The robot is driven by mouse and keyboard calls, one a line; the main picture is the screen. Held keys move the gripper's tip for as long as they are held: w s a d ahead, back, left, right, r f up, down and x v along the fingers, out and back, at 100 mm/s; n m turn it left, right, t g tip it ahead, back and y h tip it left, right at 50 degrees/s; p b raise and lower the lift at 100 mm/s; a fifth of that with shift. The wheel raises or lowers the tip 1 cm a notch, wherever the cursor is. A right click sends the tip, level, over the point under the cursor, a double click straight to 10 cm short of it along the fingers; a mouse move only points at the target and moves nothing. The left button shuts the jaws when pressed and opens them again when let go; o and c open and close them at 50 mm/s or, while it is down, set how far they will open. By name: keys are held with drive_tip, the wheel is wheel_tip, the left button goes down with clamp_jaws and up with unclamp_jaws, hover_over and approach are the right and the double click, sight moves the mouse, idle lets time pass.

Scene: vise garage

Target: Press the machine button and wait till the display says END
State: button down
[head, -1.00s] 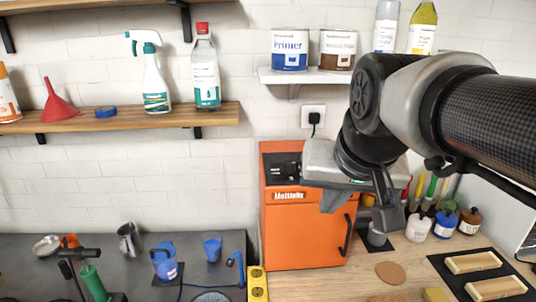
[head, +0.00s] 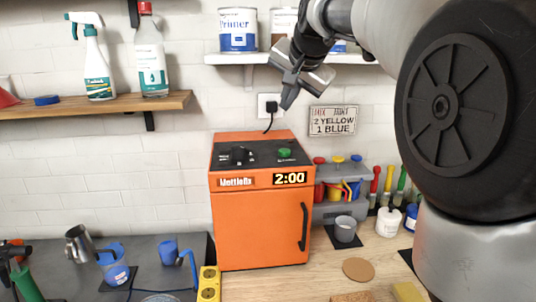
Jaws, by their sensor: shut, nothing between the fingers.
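The orange machine (head: 255,225) stands against the tiled wall at the back of the wooden counter. Its display (head: 290,179) reads 2:00 in yellow digits. A green button (head: 284,153) and a black knob (head: 238,156) sit on its dark sloped top panel. Its door, with a black handle at the right, looks shut. My gripper (head: 286,103) is raised above and behind the panel as seen in the head view, near the wall outlet, pointing down and apart from the button. It is shut and holds nothing. My arm reaches in from the right.
A shelf with paint cans (head: 238,30) is close behind my gripper. A sign (head: 333,120) reads "2 yellow 1 blue". A grey cup (head: 345,229) and bottles stand right of the machine. A yellow power strip (head: 209,284) lies at its left.

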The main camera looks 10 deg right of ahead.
sight(286, 152)
drive_tip(key=shift+f, duration=0.15)
wheel_tip(286, 152, down, 8)
drive_tip(key=b, duration=0.8)
drive_tip(key=shift+f, duration=0.25)
idle(1.6)
drive_tip(key=shift+f, duration=0.45)
drive_tip(key=shift+f+b, duration=0.45)
drive_tip(key=shift+b, duration=0.05)
idle(0.4)
drive_tip(key=shift+r, duration=0.1)
drive_tip(key=shift+r+p, duration=0.8)
drive_tip(key=shift+p, duration=0.05)
